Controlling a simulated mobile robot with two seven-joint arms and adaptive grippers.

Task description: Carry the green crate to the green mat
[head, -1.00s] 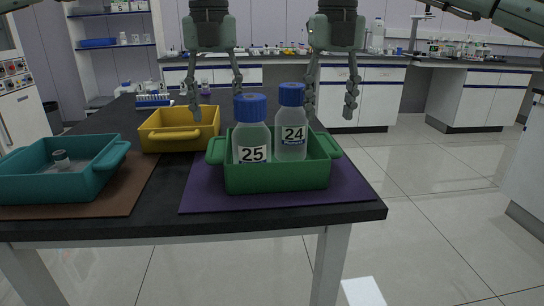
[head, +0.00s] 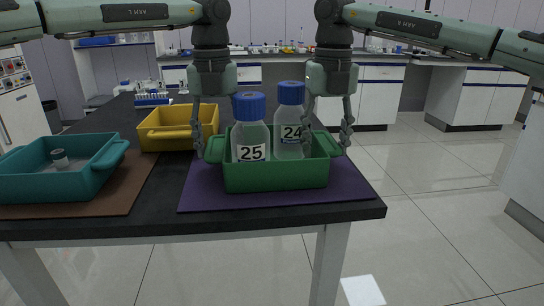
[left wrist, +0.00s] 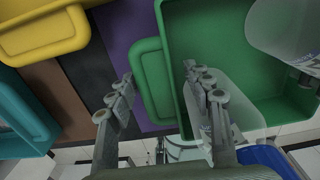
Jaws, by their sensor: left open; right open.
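The green crate (head: 276,177) stands on a purple mat (head: 350,190) at the table's front edge. It holds two blue-capped bottles, numbered 25 (head: 251,140) and 24 (head: 291,125). My left gripper (head: 206,143) is open at the crate's left handle. In the left wrist view its fingers (left wrist: 160,95) lie on either side of that handle (left wrist: 152,82), and I see no grip on it. My right gripper (head: 328,138) is open, its fingers pointing down around the crate's right handle (head: 327,146); contact cannot be told. I see no green mat.
A yellow crate (head: 165,145) stands behind on the left. A teal crate (head: 45,188) with a small item in it stands on a brown mat (head: 125,190) at the left. A blue rack (head: 152,100) is further back. Open floor (head: 450,210) lies to the right.

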